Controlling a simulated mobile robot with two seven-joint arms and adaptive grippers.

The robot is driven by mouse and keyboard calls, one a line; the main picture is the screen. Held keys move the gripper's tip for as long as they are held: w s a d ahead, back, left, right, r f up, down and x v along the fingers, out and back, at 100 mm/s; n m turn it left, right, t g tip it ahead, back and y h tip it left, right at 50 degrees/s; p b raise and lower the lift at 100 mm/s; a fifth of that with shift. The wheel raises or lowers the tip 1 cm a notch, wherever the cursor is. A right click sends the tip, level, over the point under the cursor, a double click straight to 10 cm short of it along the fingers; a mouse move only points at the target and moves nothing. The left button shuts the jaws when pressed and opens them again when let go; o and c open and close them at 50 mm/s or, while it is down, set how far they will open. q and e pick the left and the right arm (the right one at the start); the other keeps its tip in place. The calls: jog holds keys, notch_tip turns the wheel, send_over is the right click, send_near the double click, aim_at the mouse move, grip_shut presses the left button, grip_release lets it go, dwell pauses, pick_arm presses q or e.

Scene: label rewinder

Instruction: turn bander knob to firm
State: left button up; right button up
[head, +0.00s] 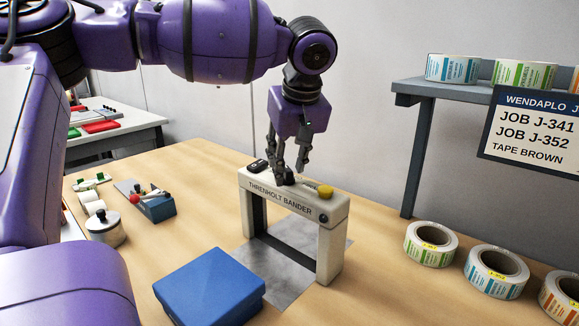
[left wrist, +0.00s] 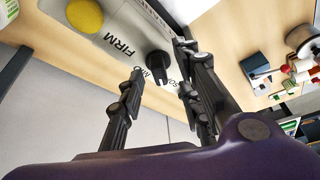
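The cream Threnholt Bander (head: 331,217) stands upright on the table as an arch. Its black knob (left wrist: 158,66) shows on the top face in the left wrist view. The word FIRM (left wrist: 119,44) is printed beside the knob, on the side of the yellow button (left wrist: 85,16). Other lettering near the knob is partly hidden by a finger. My left gripper (head: 288,163) points down over the bander top. Its fingers are apart, one on each side of the knob in the wrist view; I cannot tell whether they touch it. My right gripper is not in view.
A blue box (head: 208,285) sits in front of the bander. Several label rolls (head: 431,244) lie at right, below a grey shelf (head: 414,88) with a job sign (head: 534,128). A lidded pot (head: 105,228) and a small blue-grey holder (head: 157,208) stand at left.

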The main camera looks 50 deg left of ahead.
pick_arm(q)
jog(key=shift+w+a+f, duration=0.1)
jog(key=shift+a+f, duration=0.1)
jog(key=shift+f, duration=0.3)
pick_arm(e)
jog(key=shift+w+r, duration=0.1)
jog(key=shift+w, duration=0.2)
pick_arm(q)
grip_shut()
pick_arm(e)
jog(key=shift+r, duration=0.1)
